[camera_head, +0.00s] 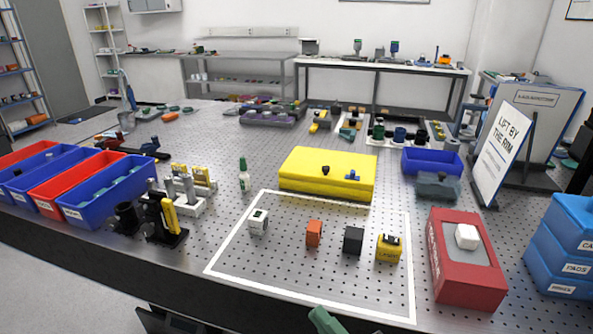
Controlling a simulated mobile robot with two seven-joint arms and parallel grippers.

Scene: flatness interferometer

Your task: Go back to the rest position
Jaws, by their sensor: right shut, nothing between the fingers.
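My right gripper (322,319) shows only as a green tip at the bottom edge, in front of the bench's near edge. It is shut and empty; the rest of it is cut off by the frame. My left gripper is not in view. Inside a white outlined rectangle on the perforated bench (330,280) stand a white block (258,222), an orange block (314,233), a black block (353,240) and a yellow tape measure (388,248). My gripper is apart from all of them.
A yellow case (327,183) lies behind the rectangle. A red box (466,286) with a white cube (466,236) on top and blue drawers (559,262) stand right. Red and blue bins (108,208) line the left. A sign (502,150) stands at the back right.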

